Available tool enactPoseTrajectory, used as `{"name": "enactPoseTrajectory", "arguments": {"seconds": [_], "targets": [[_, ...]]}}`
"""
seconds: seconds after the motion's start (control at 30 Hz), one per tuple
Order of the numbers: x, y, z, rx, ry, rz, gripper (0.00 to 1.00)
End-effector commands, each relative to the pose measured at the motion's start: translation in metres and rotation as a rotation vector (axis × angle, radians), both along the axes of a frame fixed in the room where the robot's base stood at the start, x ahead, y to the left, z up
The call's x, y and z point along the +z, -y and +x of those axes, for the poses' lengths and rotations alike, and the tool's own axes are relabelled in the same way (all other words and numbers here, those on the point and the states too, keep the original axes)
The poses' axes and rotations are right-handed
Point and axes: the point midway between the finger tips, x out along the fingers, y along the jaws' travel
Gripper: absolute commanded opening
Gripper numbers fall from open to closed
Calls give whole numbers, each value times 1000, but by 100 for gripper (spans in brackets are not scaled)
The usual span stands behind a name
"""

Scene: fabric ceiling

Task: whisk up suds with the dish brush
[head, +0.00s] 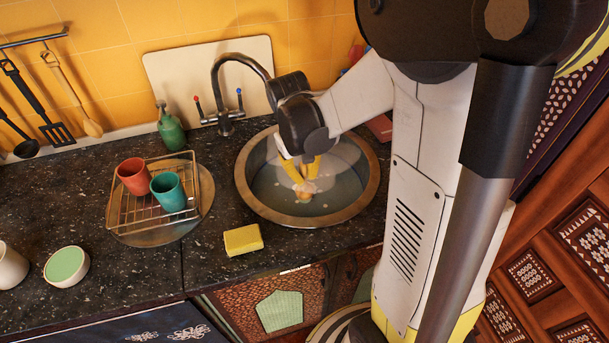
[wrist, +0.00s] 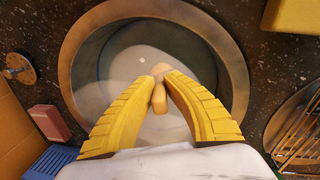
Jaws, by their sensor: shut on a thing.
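My gripper (head: 303,179) reaches down into the round sink (head: 262,207), its yellow fingers closed on the dish brush (head: 304,195). In the wrist view my gripper (wrist: 160,77) is shut on the brush (wrist: 160,103), whose tan, rounded part shows between and below the fingertips. The rest of the brush is hidden by the fingers. The sink holds water with pale, whitish patches of suds (wrist: 125,92) on it. I cannot tell whether the brush touches the water.
A tap (head: 226,100) arches over the sink's back left rim. A yellow sponge (head: 243,240) lies in front of the sink. A wire rack (head: 150,212) with a red cup (head: 133,176) and a teal cup (head: 168,192) stands left. A green bottle (head: 171,130) is behind.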

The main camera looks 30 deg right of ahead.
Motion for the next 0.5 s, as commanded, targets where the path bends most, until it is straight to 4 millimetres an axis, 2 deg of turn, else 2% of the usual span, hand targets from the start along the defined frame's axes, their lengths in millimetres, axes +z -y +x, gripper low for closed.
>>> {"name": "enactPoseTrajectory", "arguments": {"seconds": [0.37, 0.5], "targets": [[0, 0, 0, 0, 0, 0, 0], [6, 0, 0, 0, 0, 0, 0]]}}
